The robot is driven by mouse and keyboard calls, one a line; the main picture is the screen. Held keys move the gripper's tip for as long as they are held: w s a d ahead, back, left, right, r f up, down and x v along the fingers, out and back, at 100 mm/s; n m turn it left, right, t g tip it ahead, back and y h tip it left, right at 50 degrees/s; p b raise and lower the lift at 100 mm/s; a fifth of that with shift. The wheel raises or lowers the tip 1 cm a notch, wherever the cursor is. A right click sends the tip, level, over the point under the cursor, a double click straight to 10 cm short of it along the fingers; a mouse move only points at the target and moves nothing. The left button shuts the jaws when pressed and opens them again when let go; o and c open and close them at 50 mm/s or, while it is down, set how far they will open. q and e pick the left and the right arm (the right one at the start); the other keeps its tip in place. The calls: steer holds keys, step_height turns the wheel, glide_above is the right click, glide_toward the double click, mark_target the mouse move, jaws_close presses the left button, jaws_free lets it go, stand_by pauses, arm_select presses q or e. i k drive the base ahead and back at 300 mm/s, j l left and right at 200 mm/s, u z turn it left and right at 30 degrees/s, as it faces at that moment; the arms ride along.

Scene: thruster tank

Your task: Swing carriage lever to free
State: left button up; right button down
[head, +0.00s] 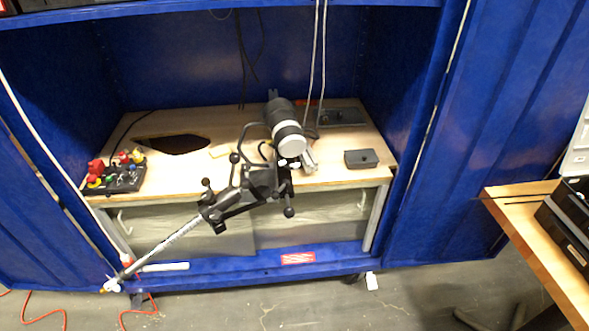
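A thruster unit with a black and grey cylindrical body (285,122) and a white band stands over the front of the wooden bench in the blue cabinet. Below it is a black carriage or clamp (262,181) with several ball-ended handles. One black knob (235,158) is at its upper left and another knob (289,212) hangs at its lower right. I cannot tell which handle is the carriage lever, or its setting. A silver rod (165,249) runs from the carriage down left toward the floor. Neither of my grippers is in view.
A black control box (125,177) with red and yellow buttons sits at the bench's left, near a dark hole (174,144). Cables hang above. A wooden table (540,235) stands at right. Orange cable lies on the floor.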

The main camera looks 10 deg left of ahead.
mark_target(275, 195)
steer(key=i+l, duration=0.15)
steer(key=l, duration=0.2)
steer(key=i+l+u, duration=0.15)
steer(key=l, duration=0.75)
steer(key=k+u, duration=0.05)
